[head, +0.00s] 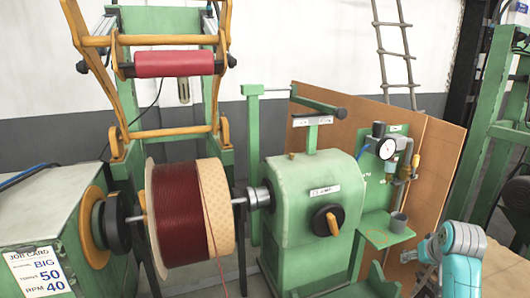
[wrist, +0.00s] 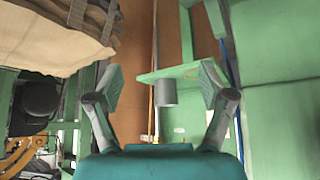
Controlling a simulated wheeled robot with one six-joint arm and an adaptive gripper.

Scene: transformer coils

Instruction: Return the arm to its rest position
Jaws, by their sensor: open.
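My gripper (wrist: 160,90) is open in the wrist view, its two fingers spread apart with nothing between them. Behind the gap a grey cup-like cylinder (wrist: 169,92) shows against a green shelf plate (wrist: 188,71); it looks apart from the fingers. In the head view part of my teal and grey arm (head: 462,255) shows at the lower right, beside the green shelf with the grey cup (head: 398,222). The fingertips cannot be made out clearly there.
A coil of dark red wire (head: 185,212) sits on a shaft between the green machine with the job card (head: 35,274) and the green headstock (head: 310,215). A dial gauge panel (head: 386,150) and brown board (head: 440,150) stand behind my arm. A ladder (head: 393,50) leans at the wall.

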